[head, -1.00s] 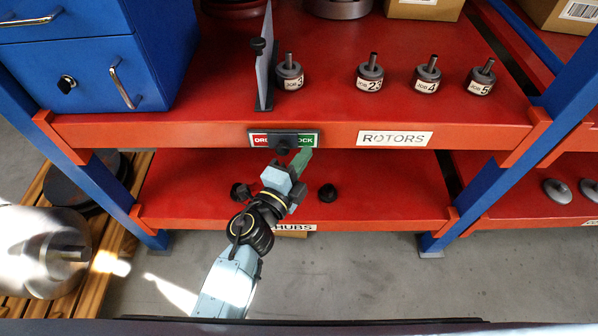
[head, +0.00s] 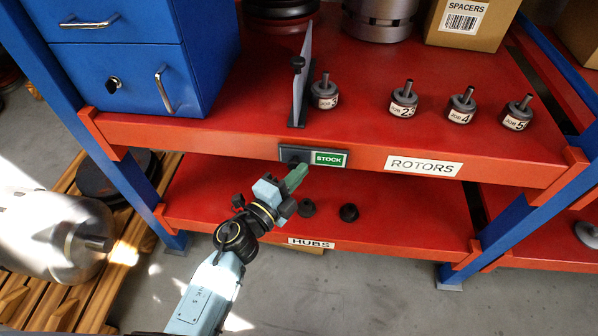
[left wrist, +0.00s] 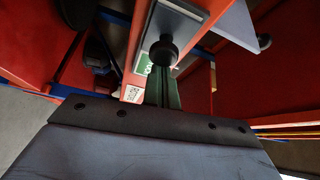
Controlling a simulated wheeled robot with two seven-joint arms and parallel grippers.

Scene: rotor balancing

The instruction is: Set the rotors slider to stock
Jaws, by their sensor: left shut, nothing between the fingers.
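The rotors slider (head: 294,155) is a dark plate with a black knob on the front edge of the upper red shelf. It stands at the left end of its label strip. The green STOCK panel (head: 329,159) shows uncovered to its right, and no red panel shows. In the left wrist view the round black knob (left wrist: 163,51) stands just beyond the fingers. My left gripper (head: 296,175) has green fingers, shut and empty, just below the slider; I cannot tell whether they touch the knob. The fingers also show in the left wrist view (left wrist: 167,92). My right gripper is not in view.
A ROTORS sign (head: 424,166) is to the right on the shelf edge. Several rotors, such as the JOB 4 rotor (head: 461,107), and a grey upright divider (head: 302,80) stand above. Two black hubs, one of them the right hub (head: 348,212), sit on the lower shelf.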

